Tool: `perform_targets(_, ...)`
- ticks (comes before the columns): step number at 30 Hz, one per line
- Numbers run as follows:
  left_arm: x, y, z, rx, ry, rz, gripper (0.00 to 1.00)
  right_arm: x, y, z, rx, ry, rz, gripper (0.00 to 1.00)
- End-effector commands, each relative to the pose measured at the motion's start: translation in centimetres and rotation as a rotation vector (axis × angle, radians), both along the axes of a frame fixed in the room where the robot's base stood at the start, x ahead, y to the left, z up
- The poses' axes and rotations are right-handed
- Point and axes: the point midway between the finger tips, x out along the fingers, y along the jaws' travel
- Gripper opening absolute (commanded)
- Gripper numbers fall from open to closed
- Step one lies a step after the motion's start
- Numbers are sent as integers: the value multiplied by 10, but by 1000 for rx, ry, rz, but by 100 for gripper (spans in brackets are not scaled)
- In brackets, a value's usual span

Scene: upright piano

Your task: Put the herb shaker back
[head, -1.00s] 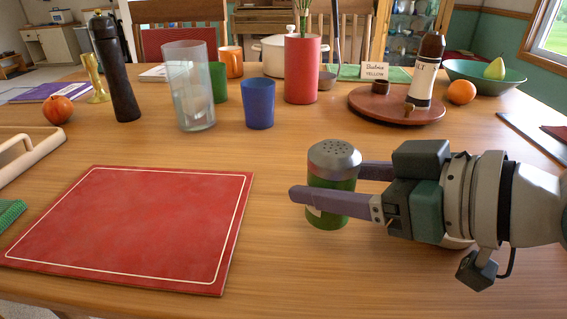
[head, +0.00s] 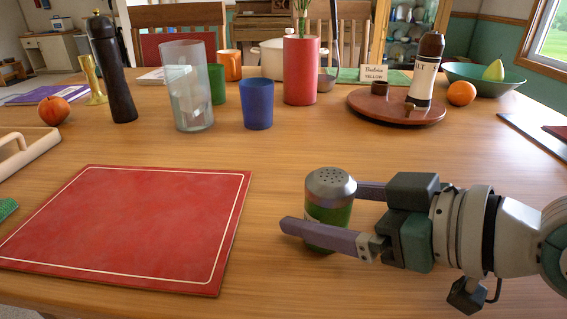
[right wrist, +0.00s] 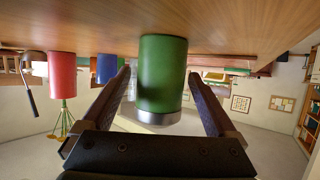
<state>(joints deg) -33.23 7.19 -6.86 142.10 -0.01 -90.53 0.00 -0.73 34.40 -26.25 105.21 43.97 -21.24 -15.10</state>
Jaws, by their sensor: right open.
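The herb shaker (head: 328,211) has a green body and a grey perforated cap. It is upright on the table, right of the red placemat. My right gripper (head: 318,210) comes in from the right, open, with one finger on each side of the shaker. In the right wrist view, which is upside down, the shaker (right wrist: 163,75) is between the open fingers (right wrist: 160,80) with a gap on both sides. The near finger hides part of its lower body in the head view. My left gripper is not in view.
The red placemat (head: 130,225) lies at left. A round wooden turntable (head: 396,107) at back right bears a dark-capped bottle (head: 424,80) and a small dark pot. Blue cup (head: 257,104), clear glass (head: 188,90) and red vase (head: 301,72) stand behind. Table between is clear.

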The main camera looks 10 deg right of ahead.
Motion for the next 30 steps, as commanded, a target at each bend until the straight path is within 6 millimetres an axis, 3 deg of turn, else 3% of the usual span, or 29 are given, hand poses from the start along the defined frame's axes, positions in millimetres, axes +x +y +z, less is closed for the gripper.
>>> perform_targets(8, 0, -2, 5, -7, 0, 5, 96, -3, -3, 6, -1, 1, -1, 93)
perform_targets(21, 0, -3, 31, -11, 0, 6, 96, -70, -49, 40, -5, 5, 4, 93)
perform_targets(30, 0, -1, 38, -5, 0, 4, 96, -89, -63, 49, 0, 1, 1, 93)
